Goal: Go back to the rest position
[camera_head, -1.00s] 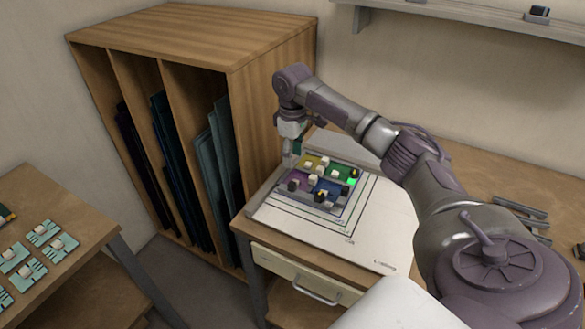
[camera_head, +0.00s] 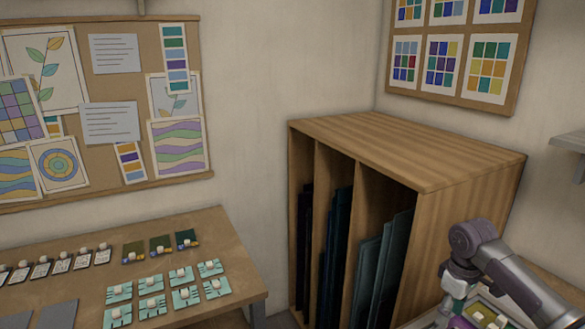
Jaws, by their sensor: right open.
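My right arm comes in at the lower right corner of the head view. Its gripper (camera_head: 446,304) points down beside the tray (camera_head: 512,318) of coloured pieces, which the picture's bottom edge cuts off. The gripper is small here; I see nothing held in it. My left gripper is out of view.
A wooden rack (camera_head: 440,160) with upright dark and teal glass sheets (camera_head: 367,275) stands left of my right arm. A table (camera_head: 215,235) at the left bears small teal tiles (camera_head: 151,284) and several labelled cards. Pinboards (camera_head: 100,110) hang on the walls.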

